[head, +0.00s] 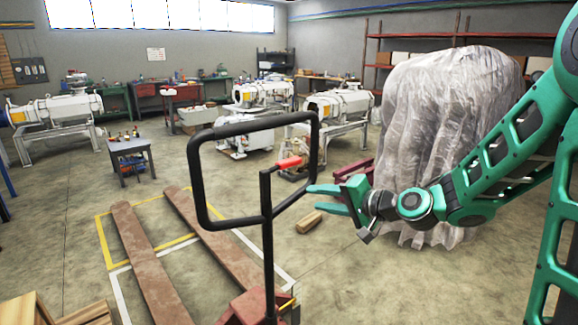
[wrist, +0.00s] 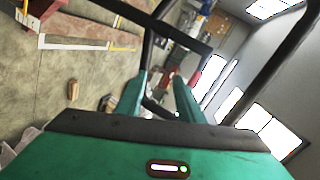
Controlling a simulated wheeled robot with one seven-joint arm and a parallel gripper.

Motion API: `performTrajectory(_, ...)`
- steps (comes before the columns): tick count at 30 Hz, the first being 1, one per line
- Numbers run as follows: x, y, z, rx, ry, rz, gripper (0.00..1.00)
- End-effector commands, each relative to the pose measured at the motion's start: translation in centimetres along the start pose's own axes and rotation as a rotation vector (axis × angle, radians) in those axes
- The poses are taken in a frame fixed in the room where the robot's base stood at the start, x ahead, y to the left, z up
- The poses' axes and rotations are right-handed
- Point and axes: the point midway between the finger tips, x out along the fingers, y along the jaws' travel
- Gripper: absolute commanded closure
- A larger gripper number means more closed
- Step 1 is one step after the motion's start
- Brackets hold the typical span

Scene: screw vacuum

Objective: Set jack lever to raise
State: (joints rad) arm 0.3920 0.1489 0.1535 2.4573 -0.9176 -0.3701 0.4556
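The pallet jack's black loop handle (head: 195,180) stands upright in front of me. The small red jack lever (head: 289,163) sits inside the loop, near the top of the central post. It also shows in the wrist view (wrist: 195,78), just beyond the right fingertip. My gripper (head: 312,198) is open and empty, with its green fingers pointing left towards the handle's right side. In the head view its fingertips are just right of the loop and a little below the red lever. A black bar of the handle shows beyond and between the fingers in the wrist view. Contact cannot be told.
The jack's rusty brown forks (head: 151,265) lie over yellow and white floor lines. A small wooden block (head: 308,222) lies on the floor behind the handle. A plastic-covered bulk (head: 445,130) stands behind my arm. Vacuum machines (head: 262,93) and workbenches stand further back. Wooden pallets (head: 85,314) are at lower left.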

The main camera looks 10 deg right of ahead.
Motion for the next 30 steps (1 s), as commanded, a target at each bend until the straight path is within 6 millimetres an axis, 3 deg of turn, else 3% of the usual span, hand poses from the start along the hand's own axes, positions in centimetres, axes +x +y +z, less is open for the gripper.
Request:
performTrajectory(3,1.3,-2.7,-1.4,0.151,0.051,-0.150,0.66)
performTrajectory(7,1.7,-4.6,-2.6,0.262,0.089,-0.251,0.66)
performTrajectory(14,2.6,-5.6,-3.3,0.305,0.103,-0.291,0.66)
performTrajectory(30,10.7,-7.8,-4.4,0.301,0.103,-0.289,0.66)
